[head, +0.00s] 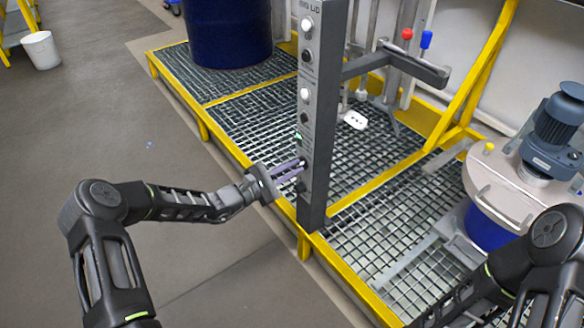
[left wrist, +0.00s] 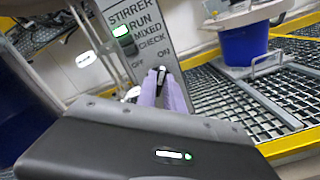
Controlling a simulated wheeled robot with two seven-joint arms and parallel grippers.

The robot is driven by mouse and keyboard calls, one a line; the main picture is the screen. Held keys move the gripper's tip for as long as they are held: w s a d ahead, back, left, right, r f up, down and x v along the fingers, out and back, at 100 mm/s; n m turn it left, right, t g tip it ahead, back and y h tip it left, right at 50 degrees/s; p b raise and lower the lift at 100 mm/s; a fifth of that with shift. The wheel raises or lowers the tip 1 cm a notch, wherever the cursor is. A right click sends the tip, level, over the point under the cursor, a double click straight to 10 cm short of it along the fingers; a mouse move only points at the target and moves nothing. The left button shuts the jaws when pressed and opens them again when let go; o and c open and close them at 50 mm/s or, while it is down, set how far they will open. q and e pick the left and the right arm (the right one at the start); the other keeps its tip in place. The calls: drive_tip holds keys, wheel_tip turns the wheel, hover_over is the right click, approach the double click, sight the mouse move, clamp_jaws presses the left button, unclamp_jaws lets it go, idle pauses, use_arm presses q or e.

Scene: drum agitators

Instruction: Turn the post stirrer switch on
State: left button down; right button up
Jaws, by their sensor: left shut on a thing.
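The grey control post (head: 326,100) stands upright at the front edge of the grated platform, with a column of round knobs and lights on its face. My left gripper (head: 296,170) is at the lower part of this face. In the left wrist view the purple fingers (left wrist: 163,92) are closed together around a small dark switch (left wrist: 161,70), mostly hidden between them. My right gripper is out of view.
A blue drum (head: 228,35) stands behind the post. A drum with a grey motor (head: 556,125) on its lid stands at the right. A bracket (head: 410,66) with red and blue handles juts from the post. Open floor (head: 90,130) lies at the left.

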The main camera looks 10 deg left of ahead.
use_arm(q)
drive_tip(key=shift+f+m, duration=0.1)
drive_tip(key=shift+m, duration=0.5)
drive_tip(key=c, duration=1.5)
unclamp_jaws()
drive_tip(key=shift+o, duration=0.2)
drive_tip(key=p+v, duration=0.1)
drive_tip(key=v, duration=0.6)
drive_tip(key=shift+s+a+p, duration=0.2)
drive_tip(key=shift+s+p, duration=0.1)
drive_tip(key=shift+s, duration=0.05)
